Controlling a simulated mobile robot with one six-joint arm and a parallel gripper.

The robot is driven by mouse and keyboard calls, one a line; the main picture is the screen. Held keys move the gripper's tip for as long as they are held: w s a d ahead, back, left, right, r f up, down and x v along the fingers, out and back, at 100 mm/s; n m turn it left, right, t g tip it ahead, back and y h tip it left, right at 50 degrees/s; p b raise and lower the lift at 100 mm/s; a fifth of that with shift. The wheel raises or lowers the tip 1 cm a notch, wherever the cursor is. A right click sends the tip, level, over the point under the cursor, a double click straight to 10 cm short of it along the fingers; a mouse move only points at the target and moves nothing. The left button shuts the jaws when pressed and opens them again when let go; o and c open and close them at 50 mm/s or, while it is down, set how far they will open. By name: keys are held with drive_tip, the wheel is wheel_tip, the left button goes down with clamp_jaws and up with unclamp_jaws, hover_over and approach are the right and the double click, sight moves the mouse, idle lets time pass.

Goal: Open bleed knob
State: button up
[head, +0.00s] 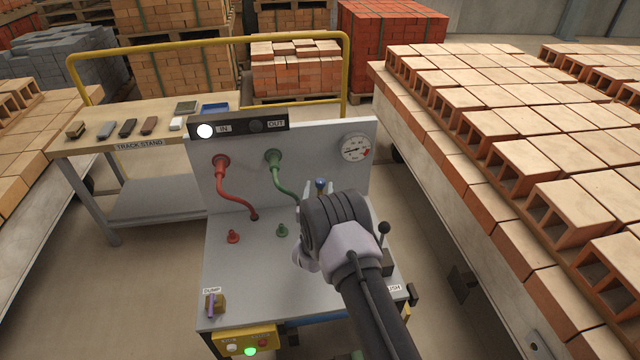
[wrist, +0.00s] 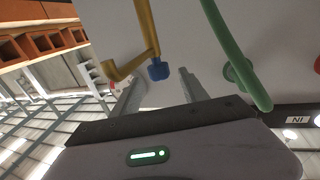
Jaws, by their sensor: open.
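The small blue knob (wrist: 159,70), which I take for the bleed knob, sits at the end of a brass-yellow pipe (wrist: 145,25) in the wrist view. In the head view the blue knob (head: 320,184) shows just beyond my wrist, in front of the grey panel. My gripper (wrist: 163,82) is open. Its two grey fingers point at the panel, and the knob appears between their tips, with a visible gap on each side. I cannot tell how deep the knob lies between them. In the head view my wrist hides most of the gripper and the pipe.
A green hose (head: 281,180) runs close beside the fingers, with a red hose (head: 236,193) further left. A pressure gauge (head: 355,148) and black ball lever (head: 384,228) are on the right. The DUMP valve (head: 215,304) is front left. A brick stack (head: 500,130) stands to the right.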

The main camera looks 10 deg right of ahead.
sight(322, 184)
drive_tip(key=shift+x, duration=1.85)
clamp_jaws()
drive_tip(key=shift+b, duration=0.3)
drive_tip(key=shift+d+n+y, duration=0.1)
drive_tip(key=shift+n+y, duration=0.3)
drive_tip(key=n+y+b, duration=0.1)
drive_tip(key=y+b, duration=0.1)
drive_tip(key=n+y+b, duration=0.2)
drive_tip(key=y, duration=0.1)
drive_tip(key=shift+f+t, duration=0.15)
drive_tip(key=shift+t, duration=0.15)
drive_tip(key=shift+n+y+b, duration=1.1)
drive_tip(key=shift+y+b, duration=0.05)
drive_tip(key=shift+y, duration=0.55)
drive_tip(key=shift+r+g+y, duration=0.2)
drive_tip(key=shift+g+y, duration=0.1)
drive_tip(key=shift+g, duration=0.1)
unclamp_jaws()
